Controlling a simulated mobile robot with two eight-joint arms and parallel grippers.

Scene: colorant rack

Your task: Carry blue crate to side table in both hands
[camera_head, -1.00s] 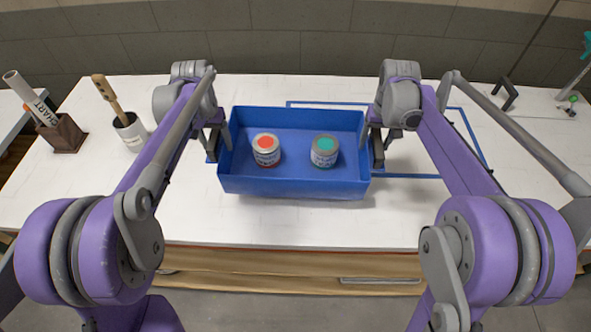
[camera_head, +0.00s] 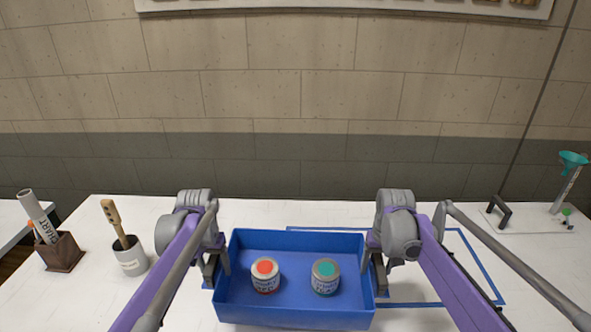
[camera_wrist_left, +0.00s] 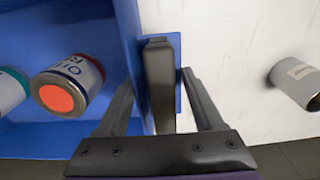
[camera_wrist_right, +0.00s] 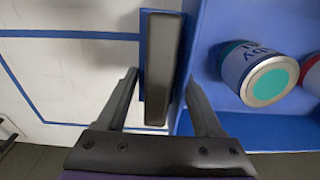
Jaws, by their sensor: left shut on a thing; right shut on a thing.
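The blue crate (camera_head: 295,318) is in front of me, over the white worktop, looking level. Inside stand a red-topped can (camera_head: 265,275) on the left and a teal-topped can (camera_head: 326,276) on the right. Whether the crate's bottom touches the worktop is hard to tell.
A blue outline (camera_head: 475,242) marks the worktop behind and right of the crate. A grey pot with a brush (camera_head: 130,256) and a brown holder with a rolled chart (camera_head: 60,250) stand left. Another white surface (camera_head: 12,220) shows at the far left. A stand with a teal funnel (camera_head: 572,180) is far right.

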